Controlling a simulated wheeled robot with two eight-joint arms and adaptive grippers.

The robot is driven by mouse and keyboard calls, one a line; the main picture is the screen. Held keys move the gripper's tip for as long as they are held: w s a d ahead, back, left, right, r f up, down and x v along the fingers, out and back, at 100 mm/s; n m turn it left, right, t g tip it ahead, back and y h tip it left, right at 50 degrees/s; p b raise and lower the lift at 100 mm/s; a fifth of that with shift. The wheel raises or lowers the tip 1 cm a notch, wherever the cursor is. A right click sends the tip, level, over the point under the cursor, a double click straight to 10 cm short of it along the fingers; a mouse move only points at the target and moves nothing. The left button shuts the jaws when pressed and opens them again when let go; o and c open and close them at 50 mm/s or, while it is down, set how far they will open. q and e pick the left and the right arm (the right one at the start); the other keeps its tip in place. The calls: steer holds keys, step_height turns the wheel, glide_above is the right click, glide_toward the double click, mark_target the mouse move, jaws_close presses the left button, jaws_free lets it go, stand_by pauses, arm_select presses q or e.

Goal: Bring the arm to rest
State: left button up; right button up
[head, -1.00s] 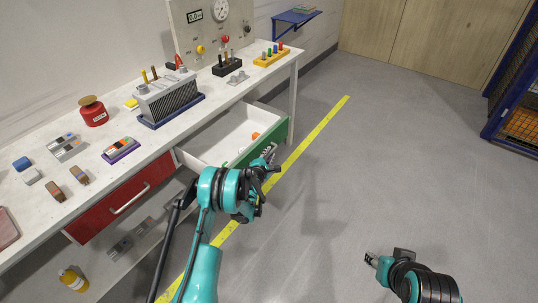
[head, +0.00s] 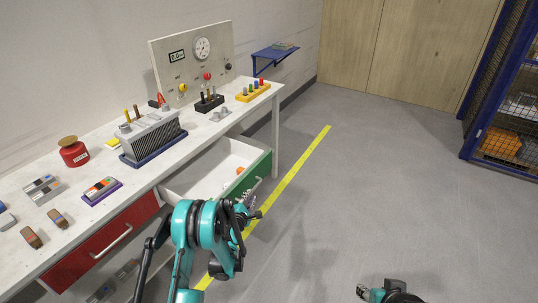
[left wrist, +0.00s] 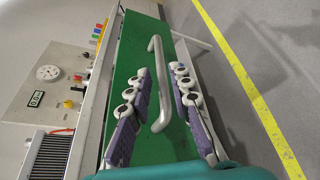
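My left gripper (head: 248,207) is in front of the open green-fronted drawer (head: 262,164). In the left wrist view, the two purple-padded fingers of this gripper (left wrist: 161,71) are spread apart. The grey bar handle (left wrist: 170,86) of the green drawer shows between them in the picture; I cannot tell how far it is from the fingers, but they are not closed on it. My right gripper (head: 363,292) is low at the bottom edge of the head view, over the floor. It is too small to tell whether it is open.
The white bench (head: 150,178) carries a finned grey block (head: 150,136), a red weight (head: 73,152) and a gauge panel (head: 192,60). A red drawer (head: 105,240) is below it. A yellow line (head: 300,165) crosses the floor. Open floor lies to the right, up to a blue cage (head: 505,105).

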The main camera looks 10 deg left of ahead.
arm_select(q)
steer(key=s+d+r+m+g+h, duration=0.1)
steer(key=s+d+r+m+g, duration=0.15)
steer(key=s+r+m, duration=0.55)
steer(key=s+d+r+m+g, duration=0.2)
steer(key=s+d+r+m, duration=0.25)
steer(key=r, duration=0.75)
steer(key=s+m+g, duration=0.2)
steer(key=s+m, duration=0.4)
steer(key=s, duration=0.8)
steer(key=s+a+m+g+y, duration=0.1)
steer(key=s+m, duration=0.4)
steer(key=s, duration=1)
steer(key=shift+s+m+g, duration=0.25)
steer(key=shift+m+g, duration=0.1)
steer(key=shift+g, duration=0.1)
steer(key=shift+a+f, duration=0.1)
